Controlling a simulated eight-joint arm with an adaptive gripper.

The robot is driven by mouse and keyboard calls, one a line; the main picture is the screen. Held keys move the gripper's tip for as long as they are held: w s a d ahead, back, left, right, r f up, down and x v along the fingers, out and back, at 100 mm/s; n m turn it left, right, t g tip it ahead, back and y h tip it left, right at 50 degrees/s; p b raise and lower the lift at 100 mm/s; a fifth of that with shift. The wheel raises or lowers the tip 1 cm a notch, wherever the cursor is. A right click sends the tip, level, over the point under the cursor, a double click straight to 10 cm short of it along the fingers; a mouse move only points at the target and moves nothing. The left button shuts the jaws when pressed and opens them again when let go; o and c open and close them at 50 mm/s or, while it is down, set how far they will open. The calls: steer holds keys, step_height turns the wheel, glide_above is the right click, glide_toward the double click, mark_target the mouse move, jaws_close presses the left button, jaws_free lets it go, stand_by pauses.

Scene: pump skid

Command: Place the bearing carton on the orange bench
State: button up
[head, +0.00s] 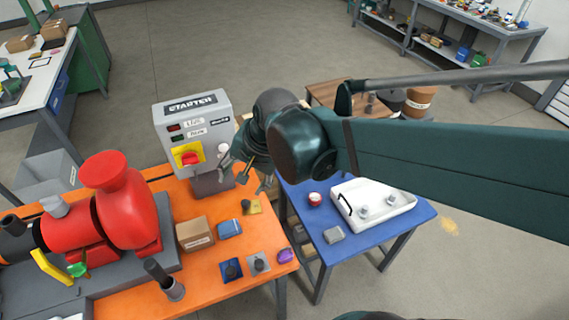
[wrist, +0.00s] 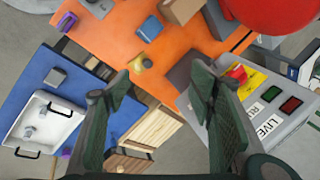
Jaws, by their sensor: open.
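The bearing carton appears to be the brown box (head: 195,233) standing on the orange bench (head: 205,282), right of the red pump. It also shows at the top of the wrist view (wrist: 180,10), partly cut off by the frame edge. My gripper (head: 255,178) is above the right back part of the bench, beside the starter box and apart from the carton. In the wrist view its two fingers (wrist: 162,88) are spread with nothing between them. The orange bench (wrist: 105,38) fills the upper middle of that view.
The grey starter box (head: 192,128) stands close left of my gripper. The red pump (head: 125,212) fills the bench's left. A blue book-like item (head: 229,228), a yellow piece (head: 252,207) and a purple item (head: 286,255) lie nearby.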

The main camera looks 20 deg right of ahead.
steer(key=s+d+r+n+t+h, duration=0.2)
steer(key=s+d+r+n, duration=0.3)
steer(key=d, duration=0.5)
steer(key=shift+s+d+n+t, duration=0.2)
steer(key=shift+s+n+t, duration=0.3)
steer(key=shift+s+n, duration=1.1)
steer(key=shift+w+n, duration=0.3)
